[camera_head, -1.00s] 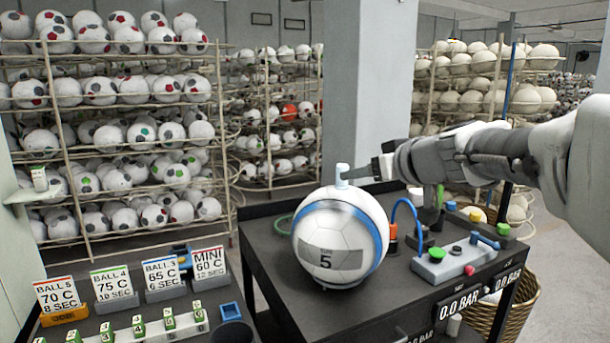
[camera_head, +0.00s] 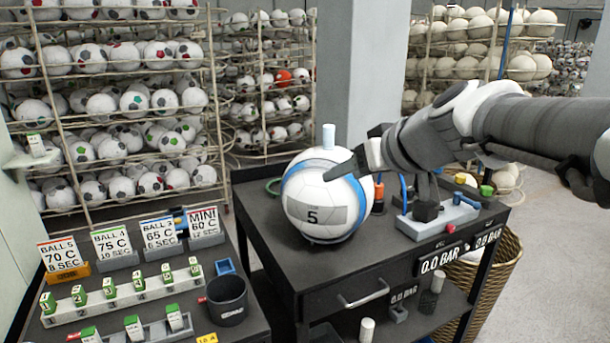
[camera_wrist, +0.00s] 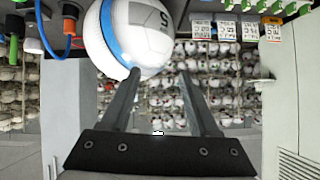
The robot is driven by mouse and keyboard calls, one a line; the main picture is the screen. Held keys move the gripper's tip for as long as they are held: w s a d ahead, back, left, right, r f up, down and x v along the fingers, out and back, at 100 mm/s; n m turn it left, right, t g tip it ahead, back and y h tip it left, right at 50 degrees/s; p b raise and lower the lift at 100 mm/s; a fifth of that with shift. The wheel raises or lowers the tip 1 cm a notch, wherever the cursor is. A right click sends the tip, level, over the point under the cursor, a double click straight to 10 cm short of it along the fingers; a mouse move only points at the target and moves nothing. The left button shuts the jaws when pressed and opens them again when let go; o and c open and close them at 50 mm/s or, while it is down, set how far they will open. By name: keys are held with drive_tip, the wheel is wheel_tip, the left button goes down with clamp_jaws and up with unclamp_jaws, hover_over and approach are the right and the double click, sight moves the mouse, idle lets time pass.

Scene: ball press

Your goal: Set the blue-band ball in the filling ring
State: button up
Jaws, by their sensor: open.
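A small white cylinder (camera_head: 328,136) stands upright at the ball's top. My gripper (camera_head: 350,155) is open at the ball's upper right, with one finger in front of it in the head view. In the wrist view the ball (camera_wrist: 135,35) lies beyond the fingers, overlapping the left finger's tip.
A grey control block (camera_head: 435,222) with a blue lever and hoses stands right of the ball. A lower stand on the left holds temperature cards (camera_head: 112,245), numbered green tags and a dark cup (camera_head: 227,300). Ball racks line the back; a wicker basket (camera_head: 480,280) stands right.

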drive_tip(key=s+d+f+m+g+h, duration=0.1)
drive_tip(key=s+f+m+g+h, duration=0.1)
drive_tip(key=s+f, duration=0.5)
drive_tip(key=s+d+f+m+g+h, duration=0.1)
drive_tip(key=s+f, duration=0.6)
drive_tip(key=s, duration=0.7)
drive_tip(key=shift+d+m+g+h, duration=0.4)
drive_tip(key=shift+d+g+h, duration=0.35)
drive_tip(key=shift+h, duration=0.25)
